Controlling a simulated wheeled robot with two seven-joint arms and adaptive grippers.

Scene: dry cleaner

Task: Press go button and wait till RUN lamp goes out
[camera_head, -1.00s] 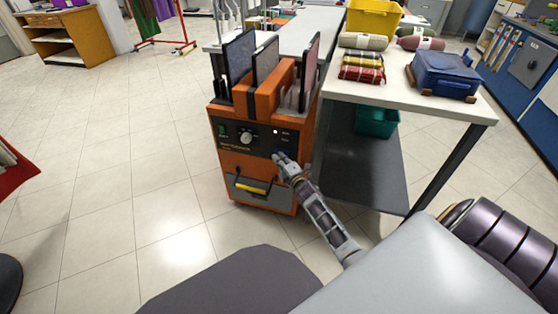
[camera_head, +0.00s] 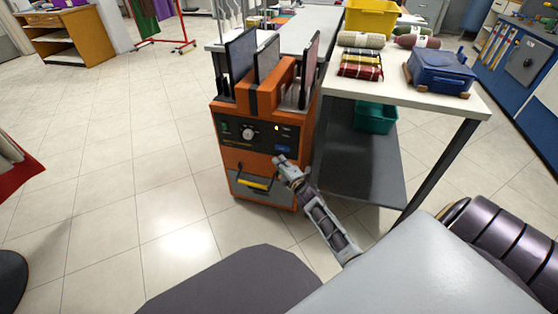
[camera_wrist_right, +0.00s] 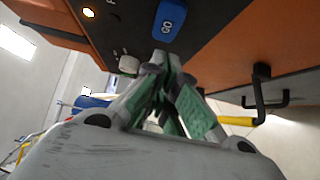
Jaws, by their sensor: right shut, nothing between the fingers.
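An orange machine (camera_head: 262,158) with a dark control panel stands in the middle of the head view. Its blue GO button (camera_head: 281,148) is uncovered, and the label is readable on the button in the right wrist view (camera_wrist_right: 168,20). My left gripper is out of view.
The panel also has a knob (camera_head: 248,133). Below it is a drawer front with a yellow handle (camera_head: 255,184). A table (camera_head: 400,95) with folded cloths and a blue case (camera_head: 441,73) stands close on the right. Open tiled floor lies to the left.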

